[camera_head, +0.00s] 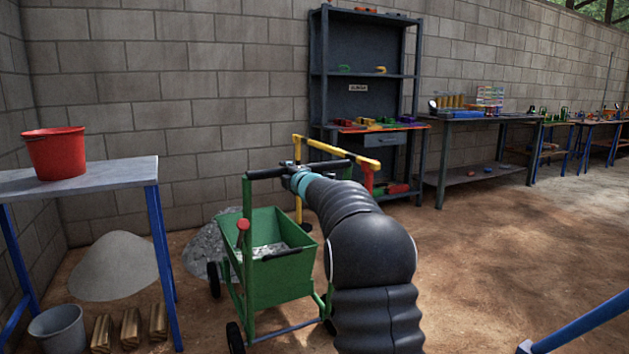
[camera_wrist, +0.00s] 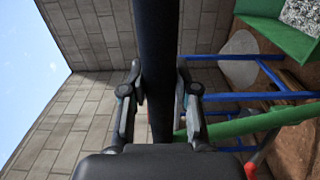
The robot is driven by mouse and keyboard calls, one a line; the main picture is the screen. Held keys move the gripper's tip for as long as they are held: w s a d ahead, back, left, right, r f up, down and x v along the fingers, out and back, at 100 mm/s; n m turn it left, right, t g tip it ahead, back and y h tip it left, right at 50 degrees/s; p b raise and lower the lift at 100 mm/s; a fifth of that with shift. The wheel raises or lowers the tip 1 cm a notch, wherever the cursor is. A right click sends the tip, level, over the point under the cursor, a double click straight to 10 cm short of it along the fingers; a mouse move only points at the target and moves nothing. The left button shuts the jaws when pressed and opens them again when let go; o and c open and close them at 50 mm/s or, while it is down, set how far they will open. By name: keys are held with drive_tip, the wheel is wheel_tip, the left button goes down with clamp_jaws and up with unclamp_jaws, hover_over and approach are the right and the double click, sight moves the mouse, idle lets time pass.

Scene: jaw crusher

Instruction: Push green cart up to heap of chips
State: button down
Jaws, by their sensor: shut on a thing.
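The green cart (camera_head: 283,277) stands on the dirt floor in the middle of the head view, with grey chips (camera_head: 268,250) in its tray. Its black handle bar (camera_head: 265,173) runs across the top. My gripper (camera_head: 298,178) is shut on this bar; in the wrist view the two fingers (camera_wrist: 158,100) lie either side of the bar (camera_wrist: 158,40). A grey heap of chips (camera_head: 203,250) lies against the wall just behind and left of the cart, partly hidden by it. A gap between cart and heap cannot be judged.
A paler, smooth heap (camera_head: 115,268) lies further left under a table (camera_head: 110,175) bearing a red bucket (camera_head: 55,152). A grey bucket (camera_head: 58,328) and wooden blocks (camera_head: 130,328) stand below. A yellow rail (camera_head: 330,145) and shelf unit (camera_head: 365,75) stand behind.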

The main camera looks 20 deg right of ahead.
drive_tip(key=shift+s+d+f, duration=0.25)
drive_tip(key=shift+d+f, duration=0.25)
drive_tip(key=shift+f, duration=0.05)
drive_tip(key=shift+s+r, duration=0.1)
drive_tip(key=shift+r, duration=0.1)
drive_tip(key=shift+a+f, duration=0.1)
drive_tip(key=shift+a, duration=0.05)
drive_tip(key=c, duration=0.8)
unclamp_jaws()
drive_tip(key=shift+o, duration=0.4)
drive_tip(key=shift+a+r, duration=0.2)
drive_tip(key=shift+r, duration=0.15)
drive_tip(key=s+b, duration=0.4)
drive_tip(key=s, duration=0.7)
drive_tip(key=shift+s+d, duration=0.2)
drive_tip(key=shift+s, duration=0.2)
